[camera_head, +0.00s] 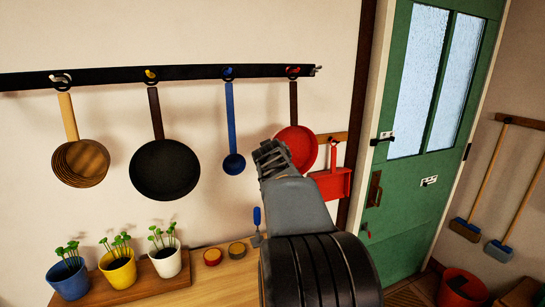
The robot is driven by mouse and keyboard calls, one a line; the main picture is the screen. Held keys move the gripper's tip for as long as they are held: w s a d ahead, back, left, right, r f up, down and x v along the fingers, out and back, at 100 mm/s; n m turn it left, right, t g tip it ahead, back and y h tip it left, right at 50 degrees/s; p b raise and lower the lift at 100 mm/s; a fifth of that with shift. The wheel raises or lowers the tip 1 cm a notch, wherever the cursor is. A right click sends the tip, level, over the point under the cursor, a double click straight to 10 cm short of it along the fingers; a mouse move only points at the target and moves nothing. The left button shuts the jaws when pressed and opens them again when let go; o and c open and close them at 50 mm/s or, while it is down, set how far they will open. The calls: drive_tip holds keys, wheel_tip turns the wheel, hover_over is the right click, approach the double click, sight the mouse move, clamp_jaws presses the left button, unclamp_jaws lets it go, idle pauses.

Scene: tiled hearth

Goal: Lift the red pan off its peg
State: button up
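The red pan (306,147) hangs from the black rail (190,74) by its dark brown handle (293,103), on the rightmost hook, which has a red peg tip (293,71). My gripper (268,152) is in front of the pan's lower left side in the picture, well below the handle's top, and covers part of the pan. Its fingers are small and dark here; I cannot tell whether they are apart or whether they touch the pan. Nothing shows held in it.
A blue ladle (234,163), a black pan (164,170) and a wooden pan (81,163) hang to the left. A red dustpan-like thing (332,182) hangs close right of the red pan. Potted plants (117,270) and two small cups (213,257) stand below. A green door (420,170) is at right.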

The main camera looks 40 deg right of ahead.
clamp_jaws()
drive_tip(key=shift+r, duration=0.25)
drive_tip(key=shift+s+r+p, duration=0.15)
drive_tip(key=shift+r+p, duration=0.25)
idle(0.4)
drive_tip(key=shift+s+a, duration=0.1)
drive_tip(key=shift+s+a+p, duration=0.15)
drive_tip(key=shift+s+a, duration=0.2)
drive_tip(key=shift+s, duration=0.55)
drive_tip(key=shift+s+a+p, duration=0.15)
drive_tip(key=shift+s+a, duration=0.2)
drive_tip(key=shift+s, duration=0.55)
drive_tip(key=shift+s, duration=0.1)
